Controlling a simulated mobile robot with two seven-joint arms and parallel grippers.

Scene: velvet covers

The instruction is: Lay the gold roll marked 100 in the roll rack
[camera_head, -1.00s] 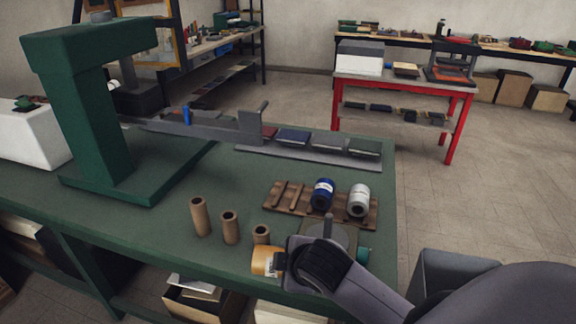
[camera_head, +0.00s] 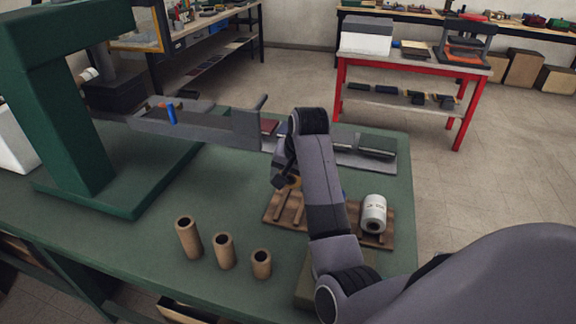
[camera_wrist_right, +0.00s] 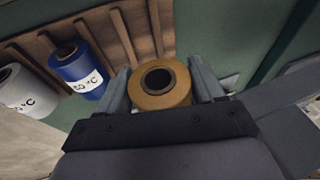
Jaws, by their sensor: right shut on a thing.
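My right gripper (camera_wrist_right: 162,90) is shut on the gold roll (camera_wrist_right: 160,82), seen end-on between the fingers in the right wrist view; no number shows on it. In the head view only a sliver of gold shows by the dark gripper (camera_head: 284,182), over the left part of the wooden roll rack (camera_head: 270,213). The rack also shows in the right wrist view (camera_wrist_right: 112,38), beneath and beside the held roll. A blue roll (camera_wrist_right: 75,72) and a white roll (camera_head: 373,213) lie in its other slots. My arm hides most of the blue roll in the head view. I cannot tell whether the gold roll touches the rack.
Several brown tubes (camera_head: 224,251) stand on the green table left of the rack. A green press (camera_head: 70,110) stands at the left. A grey rail with swatches (camera_head: 375,148) runs behind the rack. Bare table lies between press and rack.

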